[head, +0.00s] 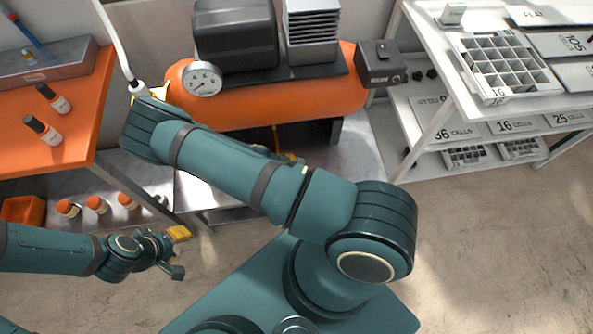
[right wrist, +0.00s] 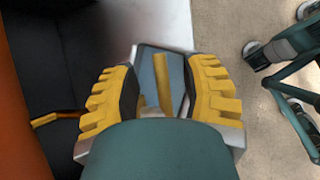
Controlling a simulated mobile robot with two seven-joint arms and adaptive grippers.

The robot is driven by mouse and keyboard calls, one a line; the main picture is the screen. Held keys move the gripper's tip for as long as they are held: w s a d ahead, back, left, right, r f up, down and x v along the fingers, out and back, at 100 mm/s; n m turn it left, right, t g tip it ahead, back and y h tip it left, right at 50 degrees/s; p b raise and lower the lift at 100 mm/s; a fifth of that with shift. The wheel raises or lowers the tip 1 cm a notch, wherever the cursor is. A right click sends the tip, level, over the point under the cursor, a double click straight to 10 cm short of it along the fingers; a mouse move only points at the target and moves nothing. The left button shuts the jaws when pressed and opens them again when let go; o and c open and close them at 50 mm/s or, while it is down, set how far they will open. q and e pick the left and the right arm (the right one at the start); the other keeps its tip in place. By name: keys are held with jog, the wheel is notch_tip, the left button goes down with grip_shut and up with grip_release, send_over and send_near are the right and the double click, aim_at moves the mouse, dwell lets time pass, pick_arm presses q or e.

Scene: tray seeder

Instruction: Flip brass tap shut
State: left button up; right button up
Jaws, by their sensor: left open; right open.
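My right gripper (right wrist: 163,95) shows in the right wrist view, its two ribbed yellow fingers spread apart. A thin brass-coloured lever (right wrist: 58,116), apparently the tap, sticks out beside the left finger, outside the gap. A yellow bar in a dark frame shows between the fingers; I cannot tell what it belongs to. In the head view my right forearm hides most of that gripper. A small yellow piece shows below the orange tank (head: 240,112); I cannot tell whether it is tap or fingertip. My left gripper (head: 178,252) is open and empty at the lower left.
A pressure gauge (head: 202,79) and a white hose (head: 117,45) are at the tank's left. An orange bench (head: 75,125) with small bottles stands at left. A white shelf table (head: 445,75) with a cell tray (head: 497,101) stands at right. The floor at lower right is clear.

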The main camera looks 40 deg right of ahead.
jog(key=v, duration=0.9)
jog(key=s+a+m+y, duration=0.6)
jog(key=a+m+y, duration=0.1)
jog(key=a, duration=0.3)
jog(key=w+a+r+m+t+y, duration=0.2)
jog(key=a+r+m+t+y, duration=0.1)
jog(key=a+r+m, duration=0.1)
notch_tip(320, 180, up, 3)
jog(key=shift+w+a+f+m, duration=0.1)
jog(key=shift+w+a+m, duration=0.2)
jog(key=shift+m, duration=0.5)
